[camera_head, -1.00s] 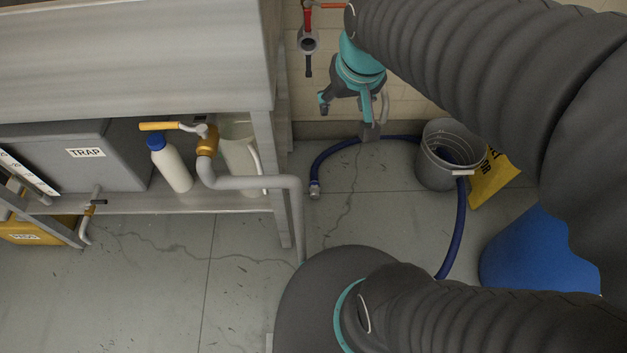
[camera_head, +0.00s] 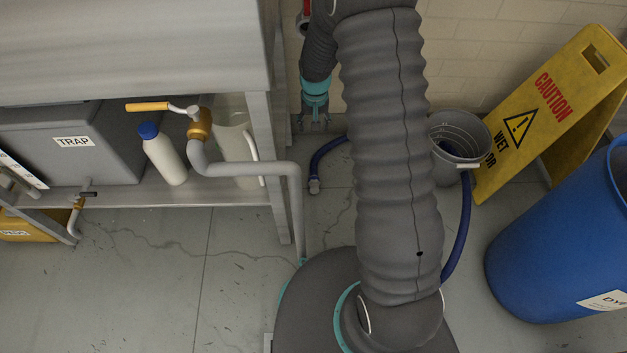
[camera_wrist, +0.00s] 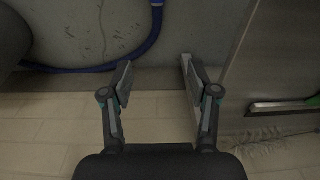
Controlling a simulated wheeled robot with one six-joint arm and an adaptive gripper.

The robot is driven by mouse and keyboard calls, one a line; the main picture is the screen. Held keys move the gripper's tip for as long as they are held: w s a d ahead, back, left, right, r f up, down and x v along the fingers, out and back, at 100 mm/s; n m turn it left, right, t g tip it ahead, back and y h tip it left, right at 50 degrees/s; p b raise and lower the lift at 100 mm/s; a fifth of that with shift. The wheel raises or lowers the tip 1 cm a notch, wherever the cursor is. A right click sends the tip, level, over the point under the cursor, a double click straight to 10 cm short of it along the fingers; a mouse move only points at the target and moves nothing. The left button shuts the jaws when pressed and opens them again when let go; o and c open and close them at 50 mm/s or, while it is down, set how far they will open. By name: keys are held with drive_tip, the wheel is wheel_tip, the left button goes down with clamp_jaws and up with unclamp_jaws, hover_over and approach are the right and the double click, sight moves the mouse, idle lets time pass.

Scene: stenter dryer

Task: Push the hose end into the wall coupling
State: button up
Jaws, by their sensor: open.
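The blue hose (camera_head: 325,153) lies on the floor along the wall, its metal hose end (camera_head: 314,186) on the floor near the machine's leg. In the wrist view the hose end (camera_wrist: 157,3) is cut by the top edge, beyond the fingertips. My gripper (camera_head: 314,122) points down near the wall; in the wrist view its two fingers (camera_wrist: 156,72) are apart with nothing between them. It is apart from the hose. The wall coupling (camera_head: 302,26) shows only as a grey and red sliver beside my arm; the rest is hidden.
A grey bucket (camera_head: 446,176) stands by the wall with hose running into it. A yellow caution sign (camera_head: 545,105) and a blue drum (camera_head: 545,265) stand at right. The steel machine's leg (camera_head: 267,140) and pipe (camera_head: 297,205) border the hose end at left.

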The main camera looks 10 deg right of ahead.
drive_tip(key=g+b, duration=0.1)
drive_tip(key=b, duration=0.1)
hover_over(314, 177)
wheel_tip(314, 177, down, 24)
drive_tip(key=shift+a+r, duration=0.1)
drive_tip(key=shift+a, duration=0.05)
drive_tip(key=shift+d+f+b, duration=0.2)
drive_tip(key=shift+f+b, duration=0.1)
drive_tip(key=shift+f, duration=2.7)
clamp_jaws()
